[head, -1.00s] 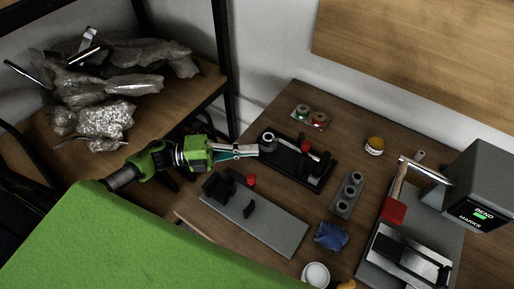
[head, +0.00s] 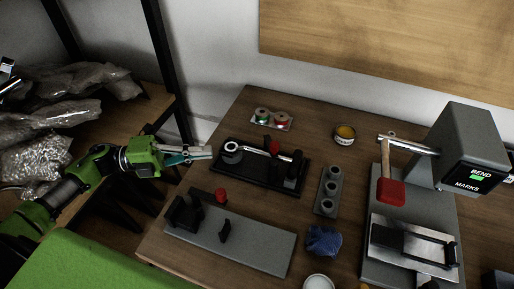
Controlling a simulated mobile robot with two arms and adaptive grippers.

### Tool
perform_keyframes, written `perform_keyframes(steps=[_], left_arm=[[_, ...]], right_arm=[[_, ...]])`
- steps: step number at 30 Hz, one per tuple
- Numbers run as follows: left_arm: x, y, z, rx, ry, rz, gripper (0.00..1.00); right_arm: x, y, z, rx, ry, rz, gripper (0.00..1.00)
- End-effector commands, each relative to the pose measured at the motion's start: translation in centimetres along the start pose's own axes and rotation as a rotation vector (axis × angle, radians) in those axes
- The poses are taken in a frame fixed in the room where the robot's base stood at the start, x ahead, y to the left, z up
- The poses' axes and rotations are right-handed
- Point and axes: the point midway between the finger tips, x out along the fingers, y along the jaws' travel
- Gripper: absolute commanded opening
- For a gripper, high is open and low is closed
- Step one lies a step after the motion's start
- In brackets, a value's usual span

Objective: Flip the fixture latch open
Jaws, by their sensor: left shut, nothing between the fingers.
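A black fixture (head: 262,179) lies on the table, left of centre. Nearer me is a grey plate (head: 245,240) with black blocks and a red-topped post (head: 221,195). I cannot tell for sure which part is the latch. My left gripper (head: 208,153) is shut and empty, its tips just left of the round end with a small gap. My right gripper is out of view.
Two spools (head: 271,119) sit behind. A shelf with bags is left.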

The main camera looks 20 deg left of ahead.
Motion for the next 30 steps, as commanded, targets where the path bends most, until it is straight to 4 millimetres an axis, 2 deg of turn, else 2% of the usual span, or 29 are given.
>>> perform_keyframes(steps=[4,8,15,21,25,30], left_arm=[[0.8,0.0,0.0,0.0,0.001,-0.002,0.0],[2.6,-0.1,0.0,0.002,0.001,-0.004,0.0],[7.9,-0.3,0.0,0.002,0.001,-0.005,0.0],[11.6,-0.2,0.0,0.001,0.0,-0.004,0.0],[13.1,-0.1,0.0,0.001,0.0,-0.002,0.0],[14.0,0.0,0.0,0.0,-0.001,-0.001,0.0]], right_arm=[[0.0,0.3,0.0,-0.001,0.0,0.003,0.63],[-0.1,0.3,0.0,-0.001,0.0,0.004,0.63],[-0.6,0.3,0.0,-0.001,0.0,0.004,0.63],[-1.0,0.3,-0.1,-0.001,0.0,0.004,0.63],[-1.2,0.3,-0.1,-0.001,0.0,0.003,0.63],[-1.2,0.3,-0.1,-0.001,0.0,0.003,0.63]])
